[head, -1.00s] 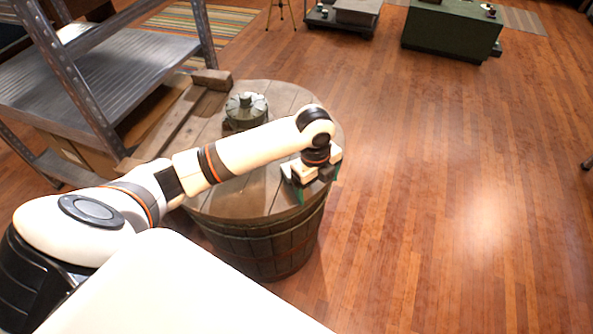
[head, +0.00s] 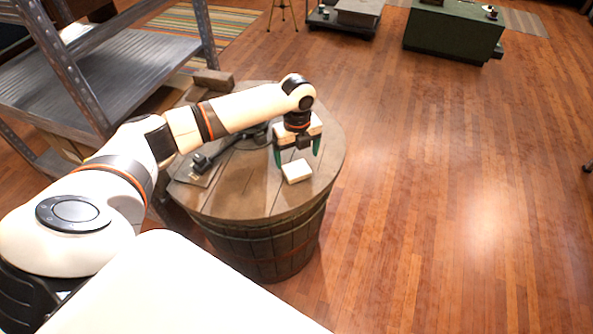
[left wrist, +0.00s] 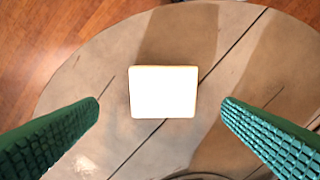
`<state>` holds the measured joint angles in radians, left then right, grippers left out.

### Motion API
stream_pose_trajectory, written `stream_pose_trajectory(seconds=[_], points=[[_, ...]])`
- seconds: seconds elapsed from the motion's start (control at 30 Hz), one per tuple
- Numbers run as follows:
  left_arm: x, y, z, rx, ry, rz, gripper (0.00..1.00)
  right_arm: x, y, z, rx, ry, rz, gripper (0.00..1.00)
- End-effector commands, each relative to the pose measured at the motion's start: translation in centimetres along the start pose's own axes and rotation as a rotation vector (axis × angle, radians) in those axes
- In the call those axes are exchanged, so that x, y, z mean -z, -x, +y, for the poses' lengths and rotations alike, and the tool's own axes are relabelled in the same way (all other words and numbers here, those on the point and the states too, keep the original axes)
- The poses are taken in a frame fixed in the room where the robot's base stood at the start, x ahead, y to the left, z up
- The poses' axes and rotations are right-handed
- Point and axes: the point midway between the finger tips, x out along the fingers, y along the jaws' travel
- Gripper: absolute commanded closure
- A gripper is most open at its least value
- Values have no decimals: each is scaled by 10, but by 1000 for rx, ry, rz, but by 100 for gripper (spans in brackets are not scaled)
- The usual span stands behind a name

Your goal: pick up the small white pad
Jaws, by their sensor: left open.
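The small white pad (head: 297,171) lies flat on the round wooden top of a barrel (head: 235,201), near its right front part. My left gripper (head: 297,163) is open above the barrel top, just behind the pad in the head view. In the left wrist view the pad (left wrist: 163,92) lies between and beyond the two green fingers (left wrist: 160,108), with a clear gap on each side. Nothing is held. My right gripper is not in view.
A dark tool-like object (head: 217,155) lies on the barrel top, partly hidden by my left arm. A metal shelf (head: 130,75) stands close by at the left. The wooden floor (head: 440,180) to the right is clear.

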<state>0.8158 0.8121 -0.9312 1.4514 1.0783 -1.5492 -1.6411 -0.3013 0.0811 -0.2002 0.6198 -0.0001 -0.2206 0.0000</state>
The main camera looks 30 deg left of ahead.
Motion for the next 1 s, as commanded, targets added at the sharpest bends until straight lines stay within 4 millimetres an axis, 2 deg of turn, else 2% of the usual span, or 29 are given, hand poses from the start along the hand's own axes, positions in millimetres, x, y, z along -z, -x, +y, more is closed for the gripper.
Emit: stream_pose_trajectory(seconds=[0.2, 0.3, 0.6, 0.87, 1.0], points=[[-4, -34, -4, 4, 1, -3, 11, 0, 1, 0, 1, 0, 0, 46], [-4, -44, -4, 2, 1, -1, 11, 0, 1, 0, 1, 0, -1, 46], [-4, -47, -4, 1, 0, 0, 13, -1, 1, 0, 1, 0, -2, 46], [-4, -47, -4, 1, 0, 0, 55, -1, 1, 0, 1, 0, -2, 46], [-4, -47, -4, 1, 0, 0, 62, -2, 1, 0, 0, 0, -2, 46]])
